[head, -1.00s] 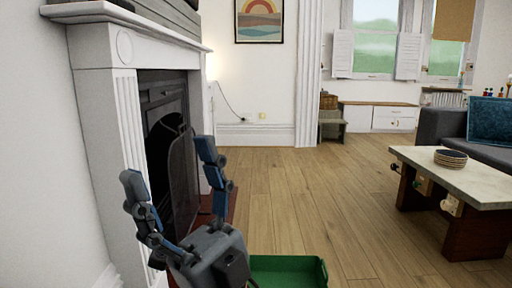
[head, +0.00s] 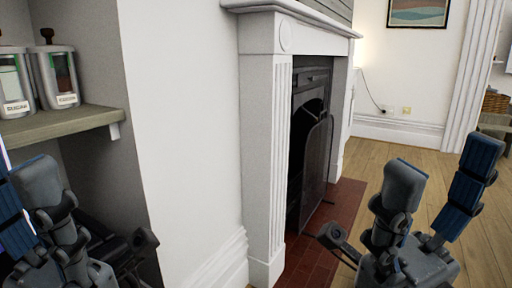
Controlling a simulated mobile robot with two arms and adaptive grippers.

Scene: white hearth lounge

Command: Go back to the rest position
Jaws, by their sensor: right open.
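My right gripper (head: 443,168) is in the lower right of the head view. Its two blue-padded fingers stand upright and well apart, with nothing between them, in front of the wooden floor. My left gripper (head: 20,190) is at the lower left, partly cut off by the picture edge, below the shelf. Its fingers overlap in the view, so its opening is unclear. I see no object in it.
A wooden shelf (head: 72,123) at left bears two labelled glass jars, one a lidded jar (head: 58,78). A white wall corner (head: 185,150) stands between it and the white fireplace (head: 262,130). The red brick hearth (head: 318,232) borders the open wooden floor (head: 375,165).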

